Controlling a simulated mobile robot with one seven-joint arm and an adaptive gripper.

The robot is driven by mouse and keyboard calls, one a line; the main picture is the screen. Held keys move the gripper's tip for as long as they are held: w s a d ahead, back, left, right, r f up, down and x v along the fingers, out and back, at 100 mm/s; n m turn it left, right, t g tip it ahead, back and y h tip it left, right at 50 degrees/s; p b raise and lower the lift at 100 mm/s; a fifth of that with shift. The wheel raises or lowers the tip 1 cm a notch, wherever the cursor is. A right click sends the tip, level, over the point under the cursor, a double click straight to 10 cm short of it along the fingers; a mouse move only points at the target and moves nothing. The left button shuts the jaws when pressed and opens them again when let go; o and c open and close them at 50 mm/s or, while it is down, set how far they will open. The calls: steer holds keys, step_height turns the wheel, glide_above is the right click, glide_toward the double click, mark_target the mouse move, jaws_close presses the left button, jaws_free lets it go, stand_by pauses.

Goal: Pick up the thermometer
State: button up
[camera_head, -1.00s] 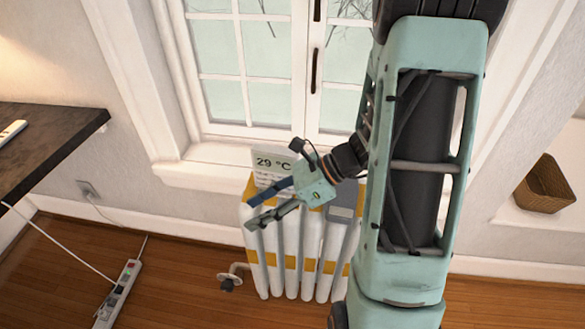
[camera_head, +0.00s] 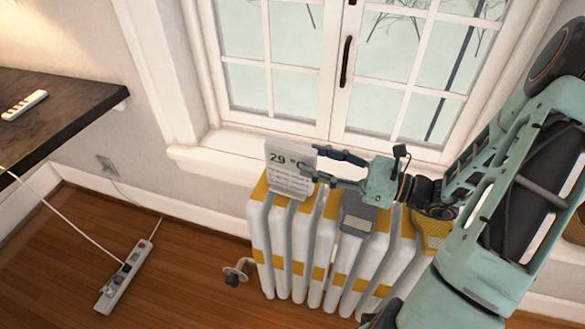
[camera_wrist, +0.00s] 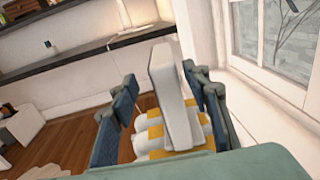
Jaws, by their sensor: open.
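The thermometer (camera_head: 290,172) is a flat white panel reading 29 °C. It stands upright on top of the radiator, below the window. My gripper (camera_head: 311,161) is at its right side, open, with the fingers pointing left and the tips at its right edge. In the wrist view the thermometer (camera_wrist: 172,95) shows edge-on as a white slab between the two spread fingers (camera_wrist: 160,77). Whether either finger touches it cannot be told. Its lower part is near the yellow-striped radiator top.
The white radiator (camera_head: 297,245) with yellow bands is under the thermometer. The window sill (camera_head: 215,155) is close behind. A dark shelf (camera_head: 60,110) is at left, and a power strip (camera_head: 125,275) lies on the wooden floor. A grey thing (camera_head: 358,213) lies on the radiator below my gripper.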

mark_target(291, 151)
steer(key=shift+w+b+x, duration=0.25)
steer(key=shift+b+x, duration=0.45)
steer(key=shift+x, duration=2.8)
steer(key=shift+d+r, duration=0.15)
jaws_close()
